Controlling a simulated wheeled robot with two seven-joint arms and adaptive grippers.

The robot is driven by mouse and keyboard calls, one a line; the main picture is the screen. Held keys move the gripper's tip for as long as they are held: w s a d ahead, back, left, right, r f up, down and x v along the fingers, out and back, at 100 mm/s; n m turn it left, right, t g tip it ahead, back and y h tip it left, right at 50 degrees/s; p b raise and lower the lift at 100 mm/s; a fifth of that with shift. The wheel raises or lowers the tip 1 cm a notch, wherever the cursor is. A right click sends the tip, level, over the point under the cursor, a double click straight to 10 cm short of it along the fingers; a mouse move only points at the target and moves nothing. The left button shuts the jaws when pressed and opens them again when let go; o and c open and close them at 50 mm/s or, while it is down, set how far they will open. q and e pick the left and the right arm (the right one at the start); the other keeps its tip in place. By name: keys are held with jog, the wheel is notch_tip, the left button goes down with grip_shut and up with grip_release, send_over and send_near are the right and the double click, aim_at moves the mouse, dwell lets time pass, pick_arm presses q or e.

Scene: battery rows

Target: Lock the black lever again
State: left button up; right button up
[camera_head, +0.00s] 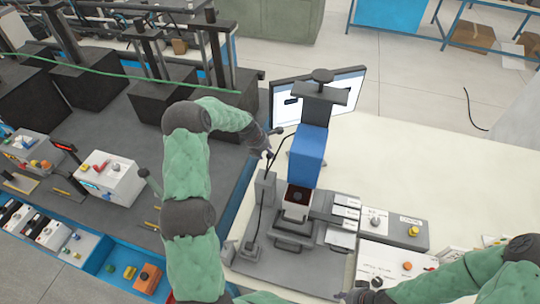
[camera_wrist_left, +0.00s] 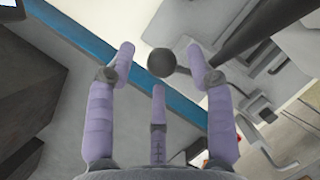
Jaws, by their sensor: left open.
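The black lever's ball knob (camera_wrist_left: 161,62) shows in the left wrist view, on a short rod that runs right towards grey parts of a device. My left gripper (camera_head: 268,152) is beside the blue and black device (camera_head: 308,150) in the head view. In the left wrist view its purple fingers (camera_wrist_left: 159,85) are spread open. The knob appears between and beyond the fingertips, with no clear contact.
A monitor (camera_head: 345,88) stands behind the device. Grey control boxes (camera_head: 405,232) with buttons lie right of it on the cream table (camera_head: 440,170). A dark bench (camera_head: 120,150) with black machines is at left. The cream table's right side is clear.

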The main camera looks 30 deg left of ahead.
pick_arm(q)
jog(key=shift+w+d+f, duration=0.1)
jog(key=shift+d+f, duration=0.15)
jog(key=shift+f, duration=0.6)
jog(key=shift+w+d+f, duration=0.1)
jog(key=shift+w+f, duration=0.25)
jog(key=shift+f, duration=0.3)
jog(key=shift+s+r, duration=0.1)
grip_shut()
